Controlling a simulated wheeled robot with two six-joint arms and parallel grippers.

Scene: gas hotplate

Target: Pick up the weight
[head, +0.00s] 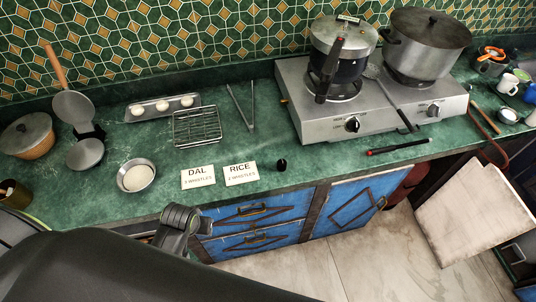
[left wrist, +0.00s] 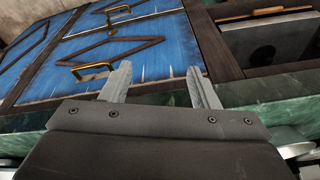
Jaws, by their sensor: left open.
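A small black cylinder (head: 281,165), which looks like the weight, stands upright on the green counter just right of the RICE card. It does not show in the left wrist view. My left gripper (left wrist: 159,68) is open with nothing between its fingers. In the left wrist view the fingers show against the counter edge and the blue cabinet fronts. In the head view my left arm comes in at the bottom left. Its wrist is at the counter's front edge, left of and nearer than the black cylinder, and the fingertips are hard to make out. My right gripper is in neither view.
A DAL card (head: 198,178) and a RICE card (head: 240,174) lie left of the cylinder. A bowl (head: 136,187), wire rack (head: 196,127) and tongs (head: 241,108) are nearby. The hotplate (head: 300,95) carries a pressure cooker (head: 343,68) and large pot (head: 428,50). A black-red stick (head: 398,147) lies in front.

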